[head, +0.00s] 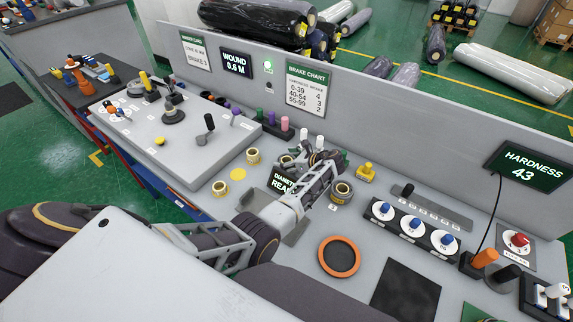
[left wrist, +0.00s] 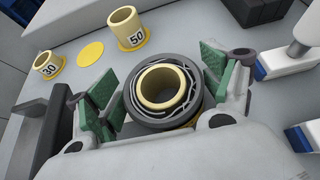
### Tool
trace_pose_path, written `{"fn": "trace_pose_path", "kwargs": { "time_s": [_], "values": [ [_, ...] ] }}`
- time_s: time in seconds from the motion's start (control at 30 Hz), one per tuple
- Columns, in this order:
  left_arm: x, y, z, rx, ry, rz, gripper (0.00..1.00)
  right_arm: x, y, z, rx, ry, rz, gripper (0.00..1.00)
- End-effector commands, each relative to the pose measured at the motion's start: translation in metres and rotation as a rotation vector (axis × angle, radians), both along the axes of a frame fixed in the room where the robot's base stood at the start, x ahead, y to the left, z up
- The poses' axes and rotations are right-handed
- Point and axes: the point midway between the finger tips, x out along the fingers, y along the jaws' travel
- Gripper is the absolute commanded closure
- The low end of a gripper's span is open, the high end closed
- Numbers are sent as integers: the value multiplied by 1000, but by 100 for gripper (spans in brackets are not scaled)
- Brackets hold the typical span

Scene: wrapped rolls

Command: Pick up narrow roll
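A dark roll with a pale yellow core (left wrist: 162,88) sits between the two green-padded fingers of my left gripper (left wrist: 162,92) in the left wrist view. The fingers are spread on either side of it, and narrow gaps seem to show at the pads. In the head view my left gripper (head: 312,168) points down at the desk and mostly hides this roll. Another dark roll with a yellow core (head: 343,191) stands just right of the gripper. Yellow cores marked 50 (left wrist: 128,29) and 30 (left wrist: 48,65) stand to the left. My right gripper is not in view.
A yellow disc (head: 237,174) lies between the cores. An orange-rimmed ring (head: 339,257) and a row of blue knobs (head: 414,224) are to the right. Coloured levers (head: 270,120) and a grey partition (head: 385,115) stand behind. A sloped lever panel (head: 180,135) is at left.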

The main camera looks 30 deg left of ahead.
Motion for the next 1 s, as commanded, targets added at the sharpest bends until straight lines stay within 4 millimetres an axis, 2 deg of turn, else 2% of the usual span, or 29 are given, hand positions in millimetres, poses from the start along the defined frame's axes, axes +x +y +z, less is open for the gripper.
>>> {"fn": "trace_pose_path", "kwargs": {
  "time_s": [0.03,0.27,0.67,1.0],
  "values": [
    [0,0,0,0,0,0,29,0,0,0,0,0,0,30],
    [0,0,0,0,0,0,59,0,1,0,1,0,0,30],
    [1,0,4,1,-1,0,59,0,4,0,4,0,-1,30],
    [1,0,29,0,-5,0,59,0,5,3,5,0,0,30]
  ]
}}
